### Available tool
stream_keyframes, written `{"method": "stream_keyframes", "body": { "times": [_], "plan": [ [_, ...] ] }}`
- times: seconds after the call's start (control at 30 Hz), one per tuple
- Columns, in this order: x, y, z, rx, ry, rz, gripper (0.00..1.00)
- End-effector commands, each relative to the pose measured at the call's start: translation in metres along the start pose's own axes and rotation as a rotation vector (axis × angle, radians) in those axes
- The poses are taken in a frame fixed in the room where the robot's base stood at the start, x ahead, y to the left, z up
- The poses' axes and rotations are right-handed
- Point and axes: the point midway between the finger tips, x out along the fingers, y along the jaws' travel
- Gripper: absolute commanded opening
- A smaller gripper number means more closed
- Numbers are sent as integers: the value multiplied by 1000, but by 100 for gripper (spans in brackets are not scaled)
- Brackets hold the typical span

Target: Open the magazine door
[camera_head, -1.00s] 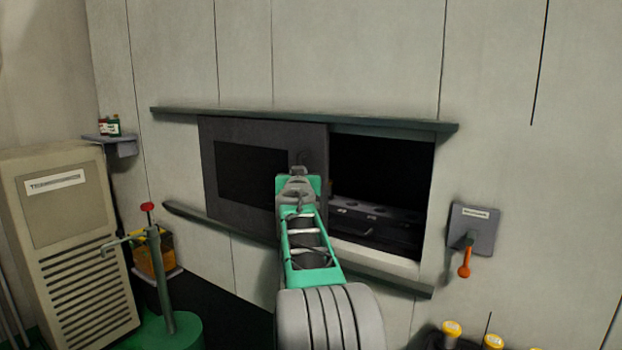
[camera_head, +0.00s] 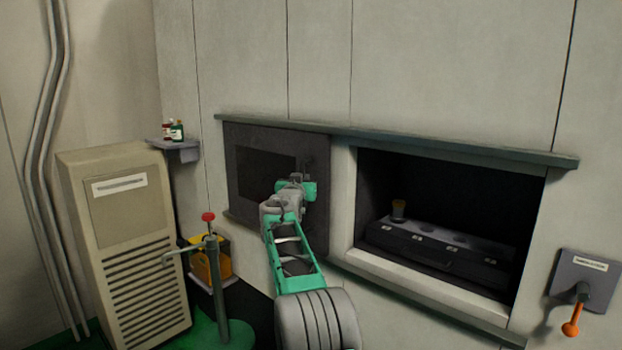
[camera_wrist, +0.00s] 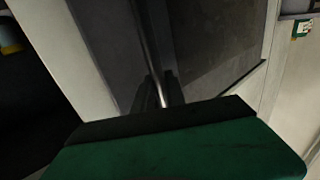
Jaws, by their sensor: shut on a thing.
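The magazine door (camera_head: 240,190) is a dark grey sliding panel with a darker window, on rails at the left of the wall opening (camera_head: 455,205). It stands clear of the opening, which is uncovered. My gripper (camera_head: 309,188) is at the door's right edge, shut on the door handle. In the wrist view the handle (camera_wrist: 147,40) is a thin metal bar running down between my dark fingers (camera_wrist: 159,92). My gripper hides part of the handle in the head view.
Inside the opening is a dark magazine block (camera_head: 440,250) with a yellow-capped item (camera_head: 399,209). An orange-handled lever (camera_head: 573,318) is at right. A beige cabinet (camera_head: 125,240), a red-topped post (camera_head: 215,285) and a small shelf with bottles (camera_head: 175,147) are at left.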

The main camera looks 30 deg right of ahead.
Motion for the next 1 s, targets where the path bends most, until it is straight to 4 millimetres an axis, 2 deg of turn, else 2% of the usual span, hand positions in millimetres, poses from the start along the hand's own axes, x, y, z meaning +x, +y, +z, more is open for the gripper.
{"method": "stream_keyframes", "body": {
  "times": [0.03,0.4,0.43,0.67,1.0],
  "plan": [
    [0,-4,1,0,-3,-6,0],
    [3,4,2,0,-4,3,0],
    [3,4,3,0,-5,4,18],
    [4,9,2,0,-3,10,37],
    [0,8,2,0,-2,9,38]
  ]
}}
